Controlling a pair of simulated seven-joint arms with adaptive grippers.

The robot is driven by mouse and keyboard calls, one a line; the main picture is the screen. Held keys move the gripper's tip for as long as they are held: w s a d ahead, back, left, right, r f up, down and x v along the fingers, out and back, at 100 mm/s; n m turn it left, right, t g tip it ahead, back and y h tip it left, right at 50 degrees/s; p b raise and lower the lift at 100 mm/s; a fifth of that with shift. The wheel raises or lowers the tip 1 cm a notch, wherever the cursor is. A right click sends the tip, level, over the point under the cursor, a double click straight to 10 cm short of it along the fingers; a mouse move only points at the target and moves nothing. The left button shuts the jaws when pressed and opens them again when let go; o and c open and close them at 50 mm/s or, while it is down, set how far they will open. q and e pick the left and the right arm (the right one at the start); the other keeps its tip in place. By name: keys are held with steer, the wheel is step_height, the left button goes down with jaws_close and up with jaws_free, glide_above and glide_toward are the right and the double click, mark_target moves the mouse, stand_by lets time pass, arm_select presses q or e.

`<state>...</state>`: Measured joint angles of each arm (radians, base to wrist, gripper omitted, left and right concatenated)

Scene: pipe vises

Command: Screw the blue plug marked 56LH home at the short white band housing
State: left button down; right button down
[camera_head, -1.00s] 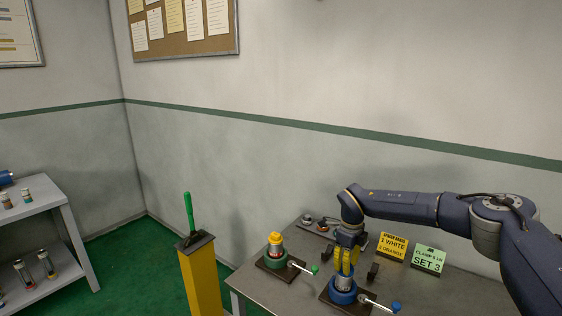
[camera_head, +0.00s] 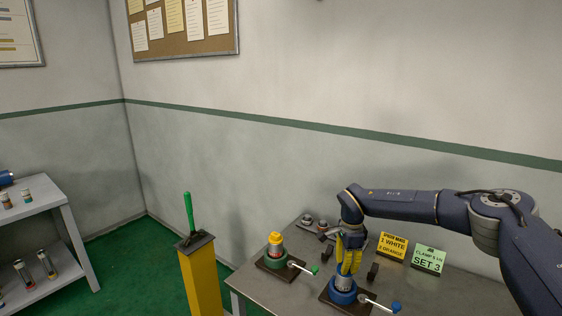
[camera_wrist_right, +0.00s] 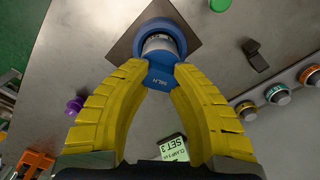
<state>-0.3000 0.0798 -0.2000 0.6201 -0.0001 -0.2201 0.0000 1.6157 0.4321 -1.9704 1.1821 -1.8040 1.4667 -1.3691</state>
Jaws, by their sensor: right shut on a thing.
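My right gripper (camera_wrist_right: 150,70) is shut on the blue plug (camera_wrist_right: 160,77), whose marking reads as LH with the digits hard to make out. The plug is at the mouth of a pale grey-white housing (camera_wrist_right: 159,43) standing in a blue round vise (camera_wrist_right: 178,28). How deep the plug sits cannot be told. In the head view my right gripper (camera_head: 347,265) points down over the same blue vise (camera_head: 342,291); its yellow fingers hide the plug. The housing's band is too small to read. My left gripper is not in view.
A green vise (camera_head: 279,259) with a yellow-topped piece stands left of the blue one. A lever with a blue knob (camera_head: 395,306) sticks out rightward. A yellow sign (camera_head: 393,245) and a green SET 3 sign (camera_head: 428,259) stand behind. A dark block (camera_wrist_right: 255,56) stands nearby.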

steer(key=n, duration=0.5)
steer(key=c, duration=1.3)
jaws_free()
steer(key=shift+o, duration=0.2)
steer(key=shift+r, duration=1.1)
